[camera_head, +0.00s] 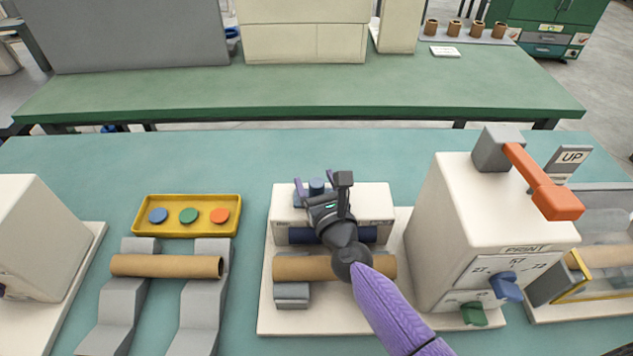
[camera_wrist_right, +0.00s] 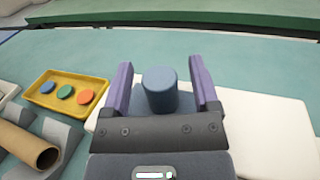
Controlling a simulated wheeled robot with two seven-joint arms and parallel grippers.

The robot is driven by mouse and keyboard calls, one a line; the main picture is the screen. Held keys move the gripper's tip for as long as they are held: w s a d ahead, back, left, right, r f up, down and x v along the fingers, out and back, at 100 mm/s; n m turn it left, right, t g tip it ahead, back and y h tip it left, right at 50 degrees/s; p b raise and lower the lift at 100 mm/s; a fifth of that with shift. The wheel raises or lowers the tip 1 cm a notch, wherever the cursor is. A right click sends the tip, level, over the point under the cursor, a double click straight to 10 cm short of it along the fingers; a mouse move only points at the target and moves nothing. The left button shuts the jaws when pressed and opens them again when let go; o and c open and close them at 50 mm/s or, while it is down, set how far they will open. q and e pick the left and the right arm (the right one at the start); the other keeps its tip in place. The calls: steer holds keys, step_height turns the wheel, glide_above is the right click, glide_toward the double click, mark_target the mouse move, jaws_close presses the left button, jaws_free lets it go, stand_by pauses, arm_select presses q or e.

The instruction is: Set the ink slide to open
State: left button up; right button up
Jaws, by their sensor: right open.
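A blue cylindrical knob (camera_head: 316,187) stands upright on top of a cream unit (camera_head: 372,197) in the middle of the table. It looks like the ink slide's knob; the markings on the unit's front are too small to read. My right gripper (camera_head: 317,189) is open over the unit, with its purple fingers on either side of the knob. The knob also shows in the right wrist view (camera_wrist_right: 160,92), between the two fingers, with a gap on each side. The gripper body hides the knob's base and part of the unit's front. My left gripper is out of view.
A brown tube (camera_head: 297,268) lies in front of the unit, under my right arm. To the right stands a PRINT box (camera_head: 455,215) with an orange lever (camera_head: 540,182). A yellow tray (camera_head: 187,201) with coloured discs and a tube (camera_head: 165,266) on grey supports lie left.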

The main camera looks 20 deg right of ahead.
jaws_close()
